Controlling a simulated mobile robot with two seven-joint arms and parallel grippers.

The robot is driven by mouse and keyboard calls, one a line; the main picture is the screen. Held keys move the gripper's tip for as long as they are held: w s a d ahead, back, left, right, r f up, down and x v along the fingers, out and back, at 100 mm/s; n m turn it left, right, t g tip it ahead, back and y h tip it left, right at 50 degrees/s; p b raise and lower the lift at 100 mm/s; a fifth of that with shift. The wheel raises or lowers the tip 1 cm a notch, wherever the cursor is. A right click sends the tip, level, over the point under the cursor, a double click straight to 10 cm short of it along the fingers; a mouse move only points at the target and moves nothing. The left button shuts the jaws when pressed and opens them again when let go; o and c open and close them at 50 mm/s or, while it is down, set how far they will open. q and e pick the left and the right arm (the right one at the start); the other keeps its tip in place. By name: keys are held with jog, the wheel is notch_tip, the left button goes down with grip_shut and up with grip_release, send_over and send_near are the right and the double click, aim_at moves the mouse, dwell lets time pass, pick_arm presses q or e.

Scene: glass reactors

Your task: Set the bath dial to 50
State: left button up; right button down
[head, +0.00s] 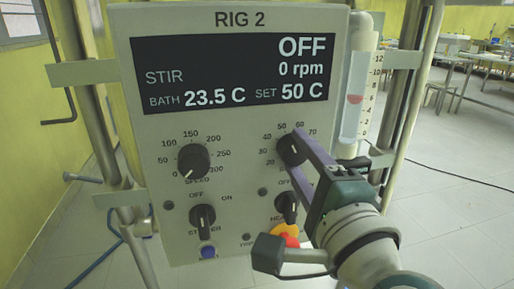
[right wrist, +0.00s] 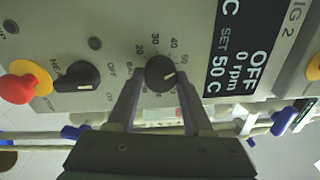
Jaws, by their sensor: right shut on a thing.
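The bath dial (head: 291,149) is a round black knob with a pale pointer line, on the right of the RIG 2 control panel (head: 235,130). The display (head: 232,72) reads BATH 23.5 C, SET 50 C, STIR OFF and 0 rpm. My right gripper (head: 296,150) is shut on the bath dial. In the right wrist view its two fingers (right wrist: 158,85) stand on either side of the dial (right wrist: 159,73), whose pointer is toward the 50 side of the scale. The gripper partly covers the scale in the head view. My left gripper is not in view.
The speed dial (head: 193,161) and the stirrer switch (head: 202,221) are on the panel's left. The heater switch (head: 286,206) and a red and yellow emergency button (head: 285,235) sit close below my right gripper. A graduated glass tube (head: 357,90) stands right of the panel.

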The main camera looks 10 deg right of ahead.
jog(key=shift+m, duration=0.6)
jog(key=shift+c, duration=1.5)
grip_release()
jog(key=s, duration=1)
jog(key=shift+f+b, duration=0.2)
jog(key=shift+b, duration=0.1)
